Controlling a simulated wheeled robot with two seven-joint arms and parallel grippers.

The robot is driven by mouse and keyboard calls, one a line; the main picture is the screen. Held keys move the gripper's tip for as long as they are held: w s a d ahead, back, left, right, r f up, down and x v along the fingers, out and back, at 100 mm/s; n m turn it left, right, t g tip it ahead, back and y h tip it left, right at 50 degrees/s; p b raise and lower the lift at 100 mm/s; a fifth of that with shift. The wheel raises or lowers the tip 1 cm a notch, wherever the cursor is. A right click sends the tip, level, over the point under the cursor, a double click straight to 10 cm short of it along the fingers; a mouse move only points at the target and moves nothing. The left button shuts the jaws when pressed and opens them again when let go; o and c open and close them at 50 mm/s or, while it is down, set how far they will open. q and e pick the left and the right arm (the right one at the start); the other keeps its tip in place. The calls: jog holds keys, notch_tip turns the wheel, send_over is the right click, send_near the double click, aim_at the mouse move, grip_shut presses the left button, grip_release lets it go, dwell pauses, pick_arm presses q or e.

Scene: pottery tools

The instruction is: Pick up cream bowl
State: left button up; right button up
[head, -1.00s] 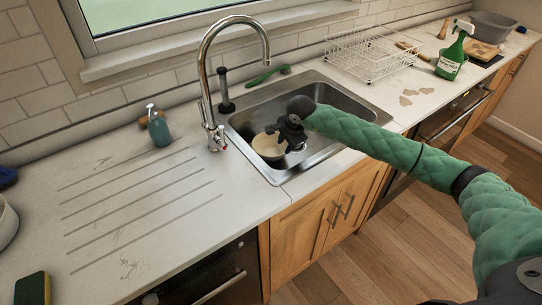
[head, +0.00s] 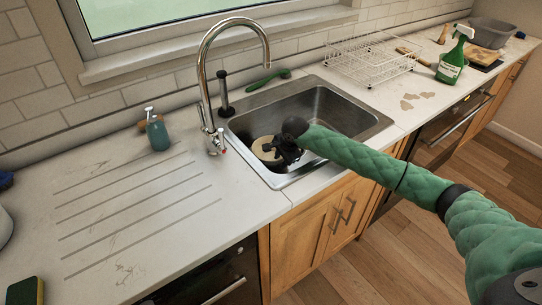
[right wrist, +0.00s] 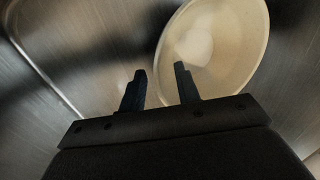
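The cream bowl (head: 262,146) sits in the steel sink (head: 345,104), towards its front left. In the head view my right gripper (head: 276,153) is low in the sink and covers part of the bowl. In the right wrist view the bowl (right wrist: 228,40) lies beyond the fingers, to the upper right. My right gripper (right wrist: 160,82) has its two fingers apart with nothing held between them. The right fingertip overlaps the bowl's near rim in the picture; I cannot tell whether they touch. My left gripper is not in view.
A chrome tap (head: 204,90) rises at the sink's left edge. A green brush (head: 270,79) lies behind the sink. A soap bottle (head: 157,131) stands on the left counter. A wire rack (head: 370,60) and a green spray bottle (head: 453,55) are at right.

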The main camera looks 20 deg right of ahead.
jog(key=shift+f, duration=0.15)
grip_shut()
jog(key=shift+w+r, duration=0.1)
jog(key=shift+r, duration=0.15)
